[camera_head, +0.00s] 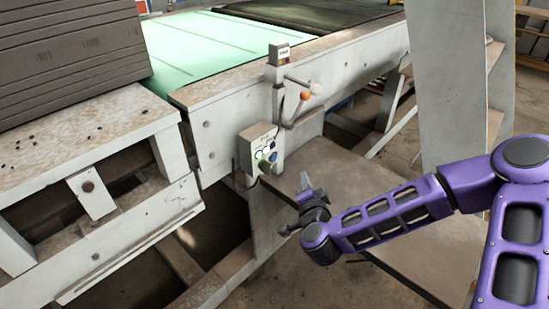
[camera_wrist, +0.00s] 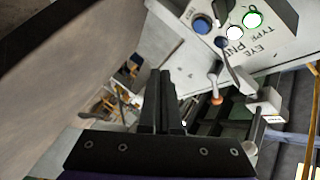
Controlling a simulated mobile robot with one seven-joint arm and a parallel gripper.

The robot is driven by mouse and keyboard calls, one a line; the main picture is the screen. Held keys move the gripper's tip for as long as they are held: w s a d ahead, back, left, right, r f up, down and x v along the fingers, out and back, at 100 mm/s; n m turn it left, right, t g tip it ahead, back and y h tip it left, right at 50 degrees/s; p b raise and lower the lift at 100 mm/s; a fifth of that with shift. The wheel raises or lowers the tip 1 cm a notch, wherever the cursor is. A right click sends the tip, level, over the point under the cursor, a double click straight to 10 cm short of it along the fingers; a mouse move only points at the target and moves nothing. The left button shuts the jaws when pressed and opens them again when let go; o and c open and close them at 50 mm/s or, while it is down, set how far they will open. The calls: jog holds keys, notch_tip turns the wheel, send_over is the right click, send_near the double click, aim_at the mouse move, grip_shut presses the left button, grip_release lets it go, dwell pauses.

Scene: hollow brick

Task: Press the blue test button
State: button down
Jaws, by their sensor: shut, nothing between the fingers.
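The blue button (camera_head: 273,157) sits on the right part of a small pale control box (camera_head: 246,152) fixed to the side of the machine. In the wrist view the blue button (camera_wrist: 202,24) is a round cap on the box face, near the top and right of the fingers. My gripper (camera_head: 305,182) is in front of the box, below and to the right of it in the head view, and apart from it. The fingers (camera_wrist: 158,74) are together and empty, pointing past the box. No finger touches the button.
Beside the blue button are a black knob (camera_wrist: 222,8), a white button (camera_wrist: 235,33) and a green-ringed white button (camera_wrist: 252,20). Levers with an orange knob (camera_head: 304,96) and a white knob (camera_head: 316,88) stick out above the box. A grey upright panel (camera_head: 448,80) stands to the right.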

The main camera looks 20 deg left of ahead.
jog(key=w+a, duration=0.3)
jog(key=a, duration=0.4)
jog(key=shift+a, duration=0.25)
jog(key=shift+w+a, duration=0.1)
dwell(1.8)
jog(key=shift+w+a, duration=0.1)
jog(key=shift+a, duration=0.2)
jog(key=shift+w+a, duration=0.15)
jog(key=shift+a, duration=0.2)
dwell(0.6)
jog(key=shift+d, duration=0.1)
jog(key=shift+s+d, duration=0.3)
jog(key=shift+d, duration=0.35)
jog(key=shift+s+d, duration=0.3)
jog(key=shift+d, duration=0.45)
jog(key=shift+s+d, duration=0.35)
jog(key=shift+d, duration=0.45)
jog(key=shift+s+d, duration=0.3)
jog(key=shift+d, duration=0.45)
